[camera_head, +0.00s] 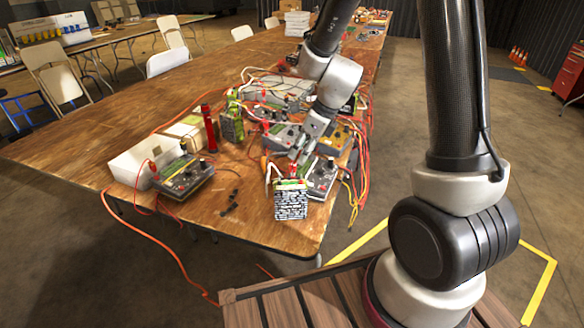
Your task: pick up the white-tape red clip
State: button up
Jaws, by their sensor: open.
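My gripper (298,156) is over the front of the cluttered wooden table, its fingers pointing down just above a battery pack with a black-and-white patterned face (291,202). It is open, and I see nothing held in it. Small red clips show near the pack's top and by the chargers, including one by the left charger (153,166). The white tape is too small to make out, so I cannot tell which red clip carries it. The fingers partly hide the area behind the pack.
A grey charger (183,178) stands at the table's left front, beside a white box (133,160). A red cylinder (209,128) stands upright behind. Orange, red and yellow cables cross the table and hang over its edges. The left part of the tabletop (75,145) is clear.

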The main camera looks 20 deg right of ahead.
aim_at(295, 163)
jog(key=x, duration=0.7)
jog(key=shift+f, duration=0.1)
jog(key=c, duration=0.9)
